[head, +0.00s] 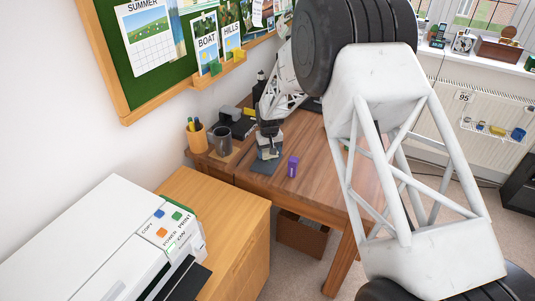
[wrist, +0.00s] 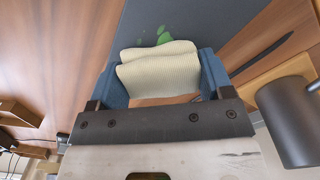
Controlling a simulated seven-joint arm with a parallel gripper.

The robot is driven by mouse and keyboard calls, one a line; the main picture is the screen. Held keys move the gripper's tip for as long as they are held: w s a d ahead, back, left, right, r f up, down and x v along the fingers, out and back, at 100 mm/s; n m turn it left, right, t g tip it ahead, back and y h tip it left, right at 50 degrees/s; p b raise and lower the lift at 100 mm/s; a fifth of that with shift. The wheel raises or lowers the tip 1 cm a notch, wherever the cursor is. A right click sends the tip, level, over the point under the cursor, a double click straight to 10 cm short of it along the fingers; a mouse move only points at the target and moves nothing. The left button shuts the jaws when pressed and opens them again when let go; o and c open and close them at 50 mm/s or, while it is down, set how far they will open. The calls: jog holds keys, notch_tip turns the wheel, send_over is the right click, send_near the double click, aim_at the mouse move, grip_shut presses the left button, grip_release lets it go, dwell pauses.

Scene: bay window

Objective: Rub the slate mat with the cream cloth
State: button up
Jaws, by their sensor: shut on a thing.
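The slate mat (wrist: 185,18) is a dark grey sheet on the wooden desk, with a green smear (wrist: 162,36) on it just beyond the cloth. The mat also shows in the head view (head: 263,168). My gripper (wrist: 158,75) is shut on the cream cloth (wrist: 155,72), a ribbed, folded pad between its blue fingers. The cloth is over the mat's near part; I cannot tell whether it touches the mat. In the head view my gripper (head: 269,140) is small and points down over the mat.
A dark mug (wrist: 288,118) stands close on the right in the wrist view, with a thin black strip (wrist: 262,54) nearby. In the head view a purple block (head: 292,166) stands right of the mat, and a pen pot (head: 196,136) is at the left. Bare desk (head: 325,180) lies right.

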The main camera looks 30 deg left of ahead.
jog(key=shift+w+f, duration=0.15)
jog(key=shift+w, duration=0.45)
jog(key=shift+c, duration=0.4)
jog(key=shift+s+d+f, duration=0.15)
jog(key=shift+s, duration=1.9)
jog(key=shift+r, duration=4.25)
